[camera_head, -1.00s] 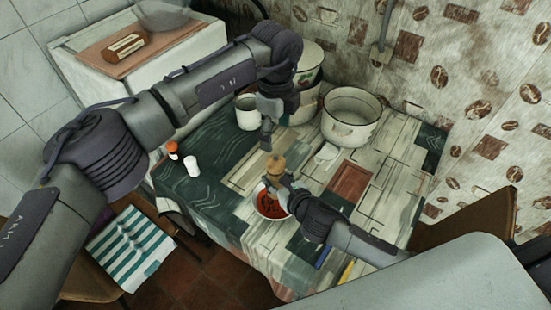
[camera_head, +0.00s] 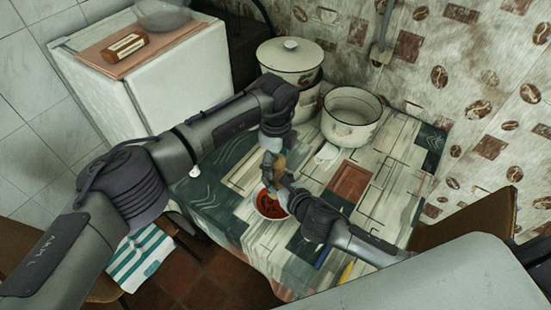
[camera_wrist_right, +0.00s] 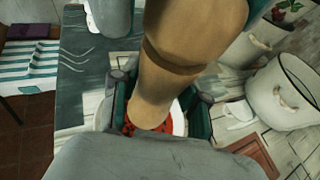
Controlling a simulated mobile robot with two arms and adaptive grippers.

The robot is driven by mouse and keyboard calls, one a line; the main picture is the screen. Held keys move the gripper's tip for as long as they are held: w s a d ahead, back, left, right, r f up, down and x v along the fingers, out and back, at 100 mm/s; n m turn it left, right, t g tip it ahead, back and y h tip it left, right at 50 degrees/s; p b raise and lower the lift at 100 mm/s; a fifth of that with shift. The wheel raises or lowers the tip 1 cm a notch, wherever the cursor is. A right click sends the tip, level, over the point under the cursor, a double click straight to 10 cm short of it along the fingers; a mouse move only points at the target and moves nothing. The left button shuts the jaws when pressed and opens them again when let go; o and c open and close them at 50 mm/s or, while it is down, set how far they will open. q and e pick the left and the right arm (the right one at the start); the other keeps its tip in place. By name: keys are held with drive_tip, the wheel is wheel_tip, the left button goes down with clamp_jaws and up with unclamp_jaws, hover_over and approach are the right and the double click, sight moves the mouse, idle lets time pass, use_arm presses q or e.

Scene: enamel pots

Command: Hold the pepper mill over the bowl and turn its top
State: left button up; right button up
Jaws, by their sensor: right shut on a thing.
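The brown wooden pepper mill (camera_head: 280,163) is held above the bowl by my right gripper (camera_head: 276,186). In the right wrist view the mill (camera_wrist_right: 185,60) fills the upper middle, between the fingers of my right gripper (camera_wrist_right: 158,105). The white bowl (camera_head: 262,212) with red contents stands on the table below; part of its rim and contents also show under the mill in the wrist view (camera_wrist_right: 178,120). My left gripper (camera_head: 268,165) is at the mill's upper end and partly covers it. Whether its fingers touch or close on the mill is unclear.
A lidded enamel pot (camera_head: 288,62) and an open enamel pot (camera_head: 351,118) stand at the back of the patterned table (camera_head: 235,178). A white cabinet (camera_head: 150,85) is at back left, and a chair with a striped cloth (camera_head: 140,258) at front left.

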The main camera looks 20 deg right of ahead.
use_arm(q)
drive_tip(key=c, duration=1)
drive_tip(key=shift+m, duration=0.4)
drive_tip(key=m, duration=1.1)
drive_tip(key=shift+m, duration=0.3)
drive_tip(key=o, duration=1.2)
drive_tip(key=shift+c, duration=0.2)
